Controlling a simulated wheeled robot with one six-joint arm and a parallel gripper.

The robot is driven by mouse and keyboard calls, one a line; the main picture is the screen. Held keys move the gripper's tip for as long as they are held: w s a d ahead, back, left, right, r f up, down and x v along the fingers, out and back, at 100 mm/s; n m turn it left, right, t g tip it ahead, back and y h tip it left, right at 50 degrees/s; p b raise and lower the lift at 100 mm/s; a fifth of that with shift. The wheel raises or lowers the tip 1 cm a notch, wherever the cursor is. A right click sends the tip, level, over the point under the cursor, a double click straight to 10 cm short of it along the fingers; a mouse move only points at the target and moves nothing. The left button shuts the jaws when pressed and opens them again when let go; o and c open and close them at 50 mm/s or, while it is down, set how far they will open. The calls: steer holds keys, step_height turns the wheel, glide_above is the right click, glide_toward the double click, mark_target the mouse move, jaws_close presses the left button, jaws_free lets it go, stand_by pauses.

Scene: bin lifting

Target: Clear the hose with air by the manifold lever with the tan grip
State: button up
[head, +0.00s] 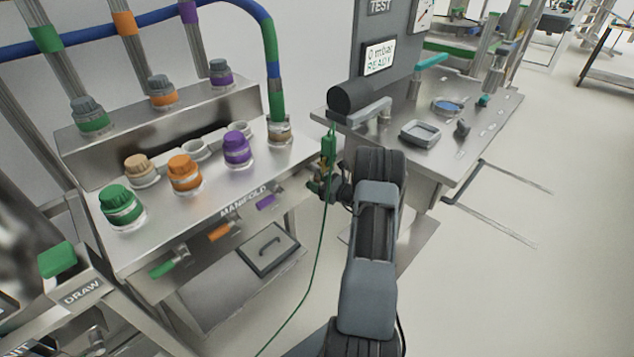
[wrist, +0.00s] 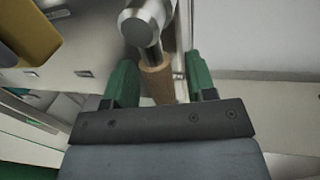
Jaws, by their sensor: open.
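The manifold (head: 243,203) is a steel bench. Green (head: 163,269), orange (head: 219,232) and purple (head: 266,202) lever grips line its front. The tan grip (wrist: 158,84) shows in the wrist view, on the end of a metal lever (wrist: 145,22). My gripper (wrist: 161,80) is open, with one green finger on each side of the tan grip. Contact cannot be told. In the head view my gripper (head: 325,181) is at the manifold's right end, and the tan grip cannot be made out clearly there. The blue hose (head: 272,60) ends at the port with a tan collar (head: 280,133).
A test bench (head: 470,128) stands close on the right of my arm. A thin green cable (head: 318,262) hangs by my gripper.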

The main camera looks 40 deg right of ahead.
jaws_close()
stand_by(0.5)
